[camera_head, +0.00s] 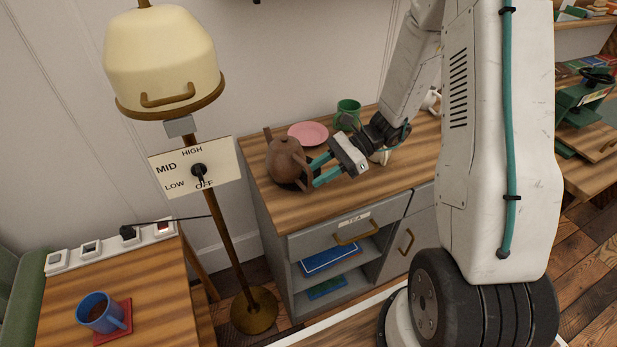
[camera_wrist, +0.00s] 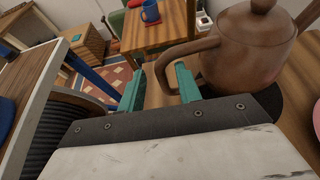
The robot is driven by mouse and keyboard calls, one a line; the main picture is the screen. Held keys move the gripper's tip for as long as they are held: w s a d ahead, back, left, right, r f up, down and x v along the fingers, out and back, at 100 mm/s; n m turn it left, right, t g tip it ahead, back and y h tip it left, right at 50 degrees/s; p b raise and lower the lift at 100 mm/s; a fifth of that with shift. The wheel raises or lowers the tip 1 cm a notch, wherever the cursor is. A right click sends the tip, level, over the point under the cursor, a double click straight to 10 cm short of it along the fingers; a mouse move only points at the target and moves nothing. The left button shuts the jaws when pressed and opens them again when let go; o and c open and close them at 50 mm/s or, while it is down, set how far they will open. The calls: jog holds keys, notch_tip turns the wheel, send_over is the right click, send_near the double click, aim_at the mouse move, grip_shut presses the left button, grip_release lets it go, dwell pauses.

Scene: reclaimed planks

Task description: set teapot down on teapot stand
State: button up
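The brown teapot (camera_head: 287,160) is upright at the left end of the wooden-topped cabinet. A dark round disc, seemingly the teapot stand, shows under it in the wrist view (camera_wrist: 266,108). I cannot tell whether the teapot rests fully on it. My gripper (camera_head: 312,174) is at the teapot's right side, its two teal fingers apart. In the wrist view, the teapot (camera_wrist: 245,50) is at the upper right and its loop handle reaches left to between my fingertips (camera_wrist: 160,72). A gap shows between the fingers, and I see no grip on the handle.
A pink plate (camera_head: 308,133) and a green mug (camera_head: 348,109) stand behind on the cabinet top (camera_head: 400,183). A floor lamp (camera_head: 165,60) stands to the left. A blue mug (camera_head: 98,311) sits on a red coaster on a separate table.

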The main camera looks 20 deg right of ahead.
jog(key=s+d+r+n+t+h, duration=0.1)
jog(key=s+r+n+h, duration=1.2)
jog(key=s+r+n, duration=0.5)
jog(key=shift+s+r, duration=1.9)
jog(key=shift+s, duration=0.1)
